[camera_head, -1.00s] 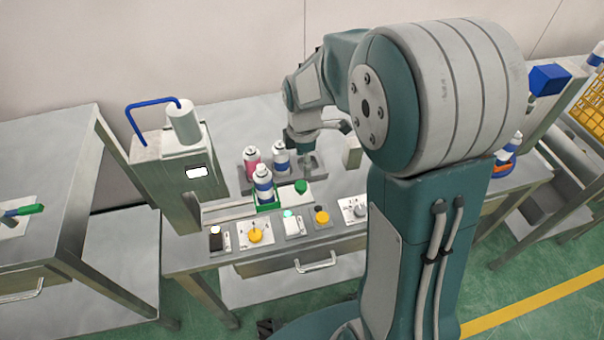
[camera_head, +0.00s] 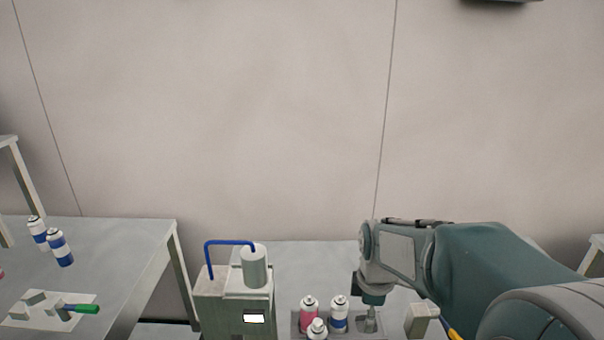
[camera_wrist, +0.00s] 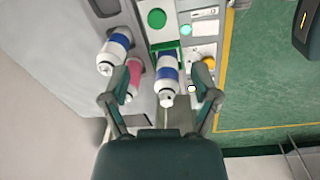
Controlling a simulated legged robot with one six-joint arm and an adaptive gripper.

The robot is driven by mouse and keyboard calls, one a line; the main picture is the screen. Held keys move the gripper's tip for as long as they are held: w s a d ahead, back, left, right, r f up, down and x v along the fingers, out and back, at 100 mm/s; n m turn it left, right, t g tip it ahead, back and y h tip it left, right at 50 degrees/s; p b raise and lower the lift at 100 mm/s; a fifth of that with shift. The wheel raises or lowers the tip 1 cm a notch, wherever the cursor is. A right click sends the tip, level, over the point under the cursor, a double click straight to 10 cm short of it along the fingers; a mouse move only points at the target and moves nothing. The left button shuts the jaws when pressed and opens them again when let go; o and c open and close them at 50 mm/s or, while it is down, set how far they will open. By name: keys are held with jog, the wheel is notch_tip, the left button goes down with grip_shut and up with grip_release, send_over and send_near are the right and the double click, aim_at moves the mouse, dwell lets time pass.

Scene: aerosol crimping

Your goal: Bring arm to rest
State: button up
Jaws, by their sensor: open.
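My arm comes in from the lower right in the head view, with its wrist (camera_head: 375,280) beside the cans on the bench. In the wrist view my gripper (camera_wrist: 168,70) has its two fingers spread wide apart. A white and blue can (camera_wrist: 166,75) shows in the gap between the fingers in the picture. I cannot tell how far below them it is, and nothing is seen clamped. A second blue-banded can (camera_wrist: 113,52) and a pink can (camera_wrist: 133,75) are at the left finger; the finger partly covers the pink one.
The crimping machine (camera_head: 235,305) with a blue tube stands left of the cans. The bench (camera_head: 310,265) behind the cans is clear, and the wall above is bare.

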jog(key=s+r+m+t, duration=0.2)
jog(key=s+r+m, duration=0.2)
jog(key=s+m, duration=0.3)
jog(key=s+r+m+t, duration=0.3)
jog(key=s+r+m, duration=0.2)
jog(key=s+m, duration=0.3)
jog(key=shift+s+r+m, duration=0.25)
jog(key=shift+s+m, duration=0.05)
jog(key=shift+s, duration=0.9)
dwell(0.4)
